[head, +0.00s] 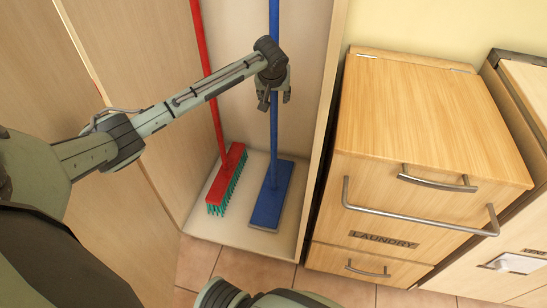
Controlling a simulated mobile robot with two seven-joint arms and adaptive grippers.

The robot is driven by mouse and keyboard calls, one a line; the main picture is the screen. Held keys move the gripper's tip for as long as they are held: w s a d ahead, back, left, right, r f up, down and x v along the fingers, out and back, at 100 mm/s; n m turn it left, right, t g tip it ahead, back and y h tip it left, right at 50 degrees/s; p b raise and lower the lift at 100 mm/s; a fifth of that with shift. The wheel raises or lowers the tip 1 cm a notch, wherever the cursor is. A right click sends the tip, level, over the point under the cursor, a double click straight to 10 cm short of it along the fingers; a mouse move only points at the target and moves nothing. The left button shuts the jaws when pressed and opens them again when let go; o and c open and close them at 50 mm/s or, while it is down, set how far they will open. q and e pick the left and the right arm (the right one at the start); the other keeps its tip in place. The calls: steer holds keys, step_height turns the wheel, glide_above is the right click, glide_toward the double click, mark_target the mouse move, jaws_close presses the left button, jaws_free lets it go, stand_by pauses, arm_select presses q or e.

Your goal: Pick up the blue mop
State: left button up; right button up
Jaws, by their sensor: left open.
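The blue mop (268,203) stands upright in an open tall cupboard, its flat rectangular head on the cupboard floor and its thin blue handle rising out of the top of the view. My left gripper (274,101) is open at the handle, with one finger on each side of it in the picture. The gripper body hides a stretch of the handle. I cannot tell whether the fingers touch it or how deep the handle sits between them. My right gripper is not in view.
A red broom (228,168) with green bristles stands just left of the mop. The cupboard walls (320,120) enclose both closely. A wooden laundry cabinet (420,120) with metal handles stands to the right. Tiled floor (345,288) shows in front.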

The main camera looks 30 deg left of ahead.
arm_select(q)
jaws_close()
stand_by(0.3)
steer(key=shift+r, duration=0.1)
steer(key=shift+a, duration=0.1)
